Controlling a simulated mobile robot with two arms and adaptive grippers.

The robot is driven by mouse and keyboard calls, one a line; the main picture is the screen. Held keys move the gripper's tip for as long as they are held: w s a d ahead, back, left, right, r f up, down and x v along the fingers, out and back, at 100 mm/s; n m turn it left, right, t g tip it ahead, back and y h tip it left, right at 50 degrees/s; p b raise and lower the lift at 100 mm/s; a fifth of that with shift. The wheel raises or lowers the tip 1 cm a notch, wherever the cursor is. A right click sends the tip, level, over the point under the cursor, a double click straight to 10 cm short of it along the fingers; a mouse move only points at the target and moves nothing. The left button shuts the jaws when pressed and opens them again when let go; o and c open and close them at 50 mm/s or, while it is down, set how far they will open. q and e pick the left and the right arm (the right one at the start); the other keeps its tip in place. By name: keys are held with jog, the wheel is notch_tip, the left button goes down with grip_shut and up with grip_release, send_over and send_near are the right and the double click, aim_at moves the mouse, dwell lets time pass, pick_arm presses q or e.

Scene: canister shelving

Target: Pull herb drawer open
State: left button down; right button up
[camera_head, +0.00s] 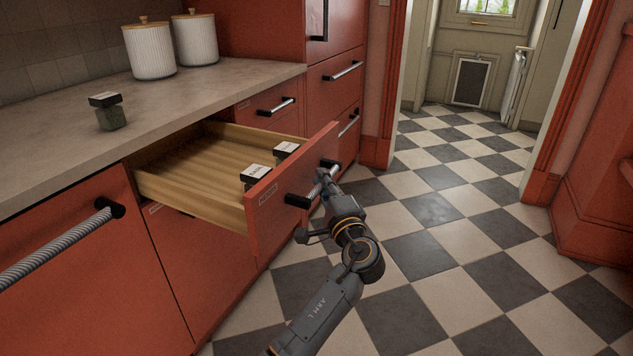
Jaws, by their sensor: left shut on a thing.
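The herb drawer (265,213) is pulled out from the red cabinet, and its ribbed wooden inside shows. Two small jars with white-labelled black lids, one nearer (256,176) and one farther (286,151), stand in it close behind the front panel. My left gripper (324,182) is at the front panel, shut on the dark and silver drawer handle (300,200). The fingertips are partly hidden by the gripper body. My right gripper is not in view.
A herb jar (110,112) stands on the countertop (215,82), with two white ribbed canisters, one nearer (149,51) and one farther (195,38), at the back. A closed drawer (262,104) lies beyond the open one. The checkered floor (450,230) to the right is clear.

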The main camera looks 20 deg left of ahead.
pick_arm(q)
jog(key=c, duration=1.3)
grip_release()
jog(key=v, duration=1.2)
